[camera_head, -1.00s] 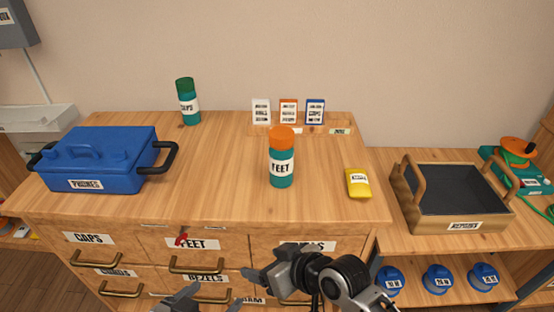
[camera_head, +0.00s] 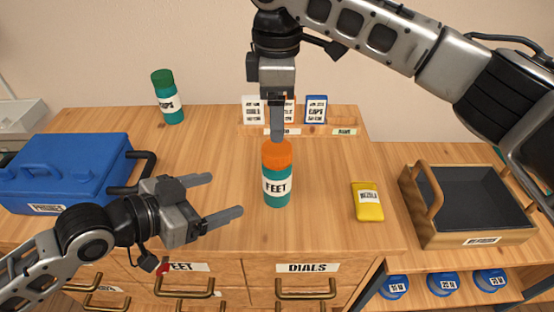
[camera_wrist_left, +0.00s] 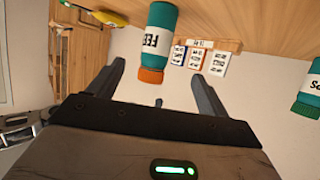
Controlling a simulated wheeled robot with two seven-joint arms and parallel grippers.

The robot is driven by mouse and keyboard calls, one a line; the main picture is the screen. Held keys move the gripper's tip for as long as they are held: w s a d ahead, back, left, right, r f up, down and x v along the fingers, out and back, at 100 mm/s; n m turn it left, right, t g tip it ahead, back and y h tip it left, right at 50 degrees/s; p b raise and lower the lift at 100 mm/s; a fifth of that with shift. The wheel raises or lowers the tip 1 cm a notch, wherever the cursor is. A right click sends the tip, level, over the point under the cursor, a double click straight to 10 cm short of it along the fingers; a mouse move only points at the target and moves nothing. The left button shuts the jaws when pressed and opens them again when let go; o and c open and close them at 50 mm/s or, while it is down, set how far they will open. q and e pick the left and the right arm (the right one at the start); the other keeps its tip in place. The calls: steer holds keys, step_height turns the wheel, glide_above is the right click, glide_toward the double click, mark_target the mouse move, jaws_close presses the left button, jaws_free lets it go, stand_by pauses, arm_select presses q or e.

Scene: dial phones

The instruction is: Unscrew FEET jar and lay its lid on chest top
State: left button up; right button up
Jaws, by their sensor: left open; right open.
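The FEET jar (camera_head: 277,188) stands upright on the chest top (camera_head: 330,225), a teal jar with a white label. Its orange lid (camera_head: 277,154) is on it. My left gripper (camera_head: 227,197) is open and empty, left of the jar, with its fingers pointing toward it and apart from it. In the left wrist view the jar (camera_wrist_left: 160,30) shows upside down beyond the open fingers. My right gripper (camera_head: 278,138) hangs from above with its fingers pointing down at the lid; one finger hides the other, and I cannot tell whether they touch the lid.
A blue case (camera_head: 65,165) is at left and a green-lidded CAPS jar (camera_head: 168,97) at the back left. Small cards (camera_head: 316,109) stand at the back. A yellow packet (camera_head: 367,201) lies right of the jar. A wooden tray (camera_head: 480,240) is further right.

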mark_target(267, 181)
steer(key=shift+r, duration=0.3)
steer(key=shift+s, duration=0.15)
arm_select(q)
steer(key=x, duration=1.5)
steer(key=shift+d+r, duration=0.1)
steer(key=shift+d, duration=0.15)
arm_select(e)
steer(key=shift+s, duration=0.15)
